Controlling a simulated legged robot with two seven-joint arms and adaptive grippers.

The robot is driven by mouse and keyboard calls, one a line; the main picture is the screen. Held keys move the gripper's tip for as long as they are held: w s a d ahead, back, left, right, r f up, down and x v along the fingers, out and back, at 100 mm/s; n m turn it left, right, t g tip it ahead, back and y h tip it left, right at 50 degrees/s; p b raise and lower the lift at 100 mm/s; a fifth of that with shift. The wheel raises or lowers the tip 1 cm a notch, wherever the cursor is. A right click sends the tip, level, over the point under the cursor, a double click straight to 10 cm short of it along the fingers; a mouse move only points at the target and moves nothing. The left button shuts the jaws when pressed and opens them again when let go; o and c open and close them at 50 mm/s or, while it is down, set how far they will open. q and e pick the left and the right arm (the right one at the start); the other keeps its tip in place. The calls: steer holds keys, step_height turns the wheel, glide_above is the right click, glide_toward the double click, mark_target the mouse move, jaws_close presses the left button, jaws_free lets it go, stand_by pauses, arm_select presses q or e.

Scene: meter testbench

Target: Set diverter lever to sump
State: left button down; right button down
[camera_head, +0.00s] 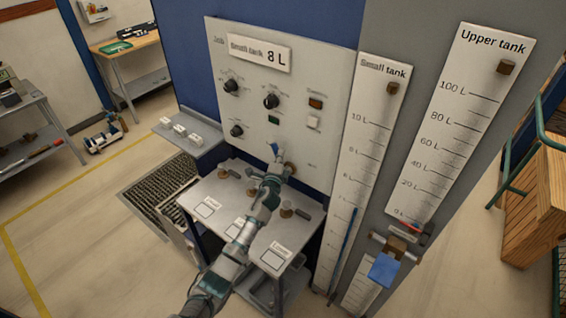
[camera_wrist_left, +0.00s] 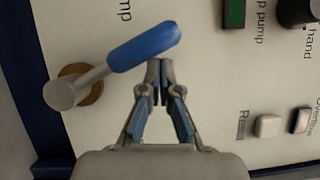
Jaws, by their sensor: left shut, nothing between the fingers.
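The diverter lever has a blue handle (camera_head: 275,149) low on the white panel, angled up and left from its pivot. In the left wrist view the blue handle (camera_wrist_left: 145,46) joins a grey stem and a pivot (camera_wrist_left: 70,90) with a brass-coloured collar. A partly cut-off label ending in "mp" is printed near it. My left gripper (camera_wrist_left: 158,70) is shut and empty, with its fingertips close beside the handle's free end; I cannot tell whether they touch it. In the head view my left gripper (camera_head: 277,172) is in front of the panel by the lever. My right gripper is not in view.
The panel (camera_head: 225,115) carries several knobs and buttons and an "8 L" display (camera_head: 260,53). The small tank scale (camera_head: 368,120) and upper tank scale (camera_head: 465,120) stand at right. A green button (camera_wrist_left: 234,13) is near the gripper.

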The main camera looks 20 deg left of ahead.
arm_select(q)
steer(key=shift+w+a+f, duration=0.25)
steer(key=shift+w+a, duration=0.2)
steer(key=shift+a, duration=0.2)
steer(key=shift+r, duration=0.1)
steer(key=shift+a, duration=0.2)
